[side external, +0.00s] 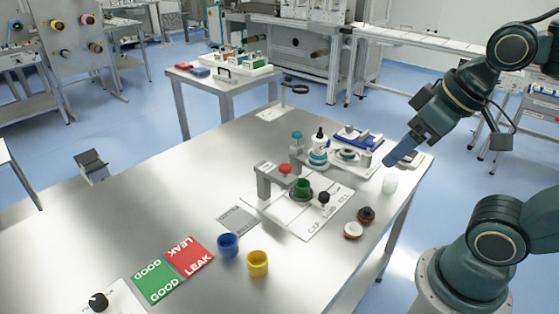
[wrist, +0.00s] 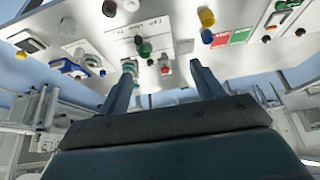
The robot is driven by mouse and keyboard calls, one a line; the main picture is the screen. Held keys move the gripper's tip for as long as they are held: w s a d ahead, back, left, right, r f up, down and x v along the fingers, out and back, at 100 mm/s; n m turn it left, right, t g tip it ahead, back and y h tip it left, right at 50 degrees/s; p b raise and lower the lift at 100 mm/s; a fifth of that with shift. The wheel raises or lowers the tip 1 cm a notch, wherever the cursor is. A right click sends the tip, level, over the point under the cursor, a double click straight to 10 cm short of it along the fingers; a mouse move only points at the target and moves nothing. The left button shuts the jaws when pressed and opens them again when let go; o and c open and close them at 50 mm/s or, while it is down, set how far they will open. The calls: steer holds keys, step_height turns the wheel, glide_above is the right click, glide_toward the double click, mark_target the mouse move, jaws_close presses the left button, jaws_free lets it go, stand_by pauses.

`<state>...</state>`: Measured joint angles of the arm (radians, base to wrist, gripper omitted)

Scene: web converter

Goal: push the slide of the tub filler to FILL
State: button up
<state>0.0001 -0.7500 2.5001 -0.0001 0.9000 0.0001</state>
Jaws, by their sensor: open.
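The tub filler (side external: 262,187) is a grey bridge with a red button on top, standing on a white plate (side external: 290,222) lettered CAP, LOAD, FILL. A green tub (side external: 302,187) sits beside the bridge, and a black knob (side external: 323,197), apparently the slide's handle, stands near the lettering. I cannot tell which word the slide is at. In the wrist view the green tub (wrist: 145,49) and black knob (wrist: 138,40) appear beyond the fingertips. My gripper (side external: 389,161) is open and empty, above the table's right edge, clear of the filler; it also shows in the wrist view (wrist: 162,66).
Blue (side external: 228,245) and yellow (side external: 257,262) cups stand in front of the filler, near red LEAK (side external: 190,257) and green GOOD (side external: 157,281) mats.

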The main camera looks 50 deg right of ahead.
stand_by(0.4)
steer(key=c, duration=0.4)
steer(key=shift+o, duration=0.2)
steer(key=n+g, duration=0.3)
steer(key=g, duration=0.3)
glide_above(324, 194)
step_height(324, 194, down, 13)
steer(key=shift+f, duration=0.2)
steer(key=shift+f, duration=6.75)
